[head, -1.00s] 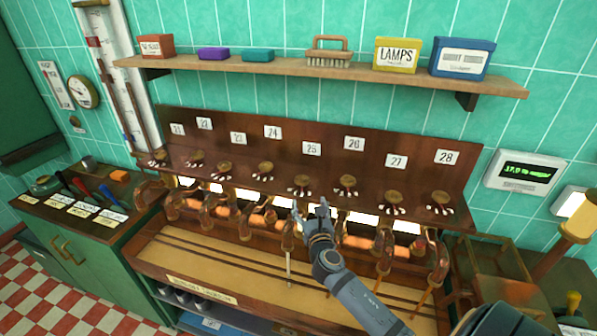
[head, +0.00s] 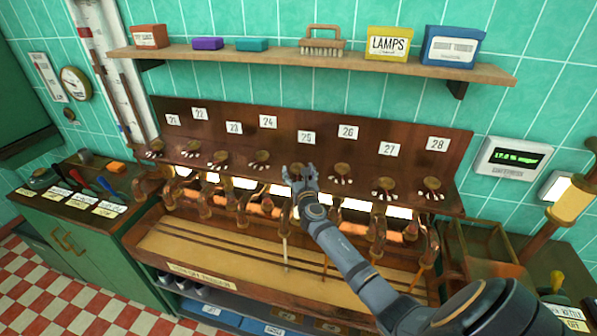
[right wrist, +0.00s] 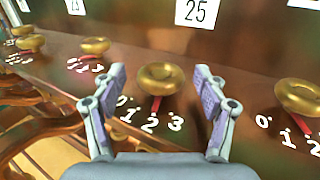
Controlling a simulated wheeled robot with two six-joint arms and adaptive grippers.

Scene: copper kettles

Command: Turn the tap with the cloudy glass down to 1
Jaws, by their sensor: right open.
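My right gripper (head: 301,168) is open in front of the tap knob (right wrist: 158,78) under label 25. In the right wrist view, its two fingers (right wrist: 158,88) stand on either side of this round brass knob, with nothing clamped between them. The knob's red pointer points down to about the 2 on its white scale of 0 to 3. In the head view, my gripper covers most of this knob. A thin pale line (head: 285,254) hangs below the copper spout there. I cannot tell which glass is cloudy. My left gripper is not in view.
Neighbouring knobs stand close by on the left (right wrist: 95,46) and right (right wrist: 300,97). A wooden shelf (head: 300,57) with boxes and a brush runs above the labelled board (head: 320,118). Copper spouts (head: 378,245) hang below, over a wooden tray (head: 190,248).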

